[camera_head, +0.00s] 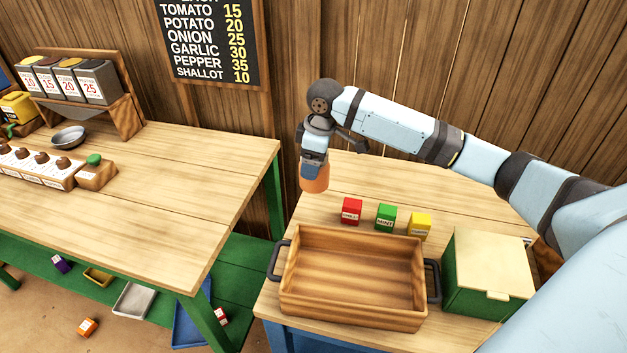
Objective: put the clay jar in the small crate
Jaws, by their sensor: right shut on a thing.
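The clay jar (314,183) is a small orange-brown thing under my right gripper (314,166), which is shut on it. The jar shows near the back left corner of the right table. I cannot tell whether its base touches the table. The gripper covers its upper part. The small crate (350,313), wooden with a dark handle at each end, stands at the front of the same table, in front and to the right of the jar. It is empty. My left gripper is not in view.
Red (351,211), green (385,217) and yellow (419,225) small boxes stand in a row behind the crate. A green box with a cream lid (488,270) stands right of it. A gap separates the left table (190,180), whose near part is clear.

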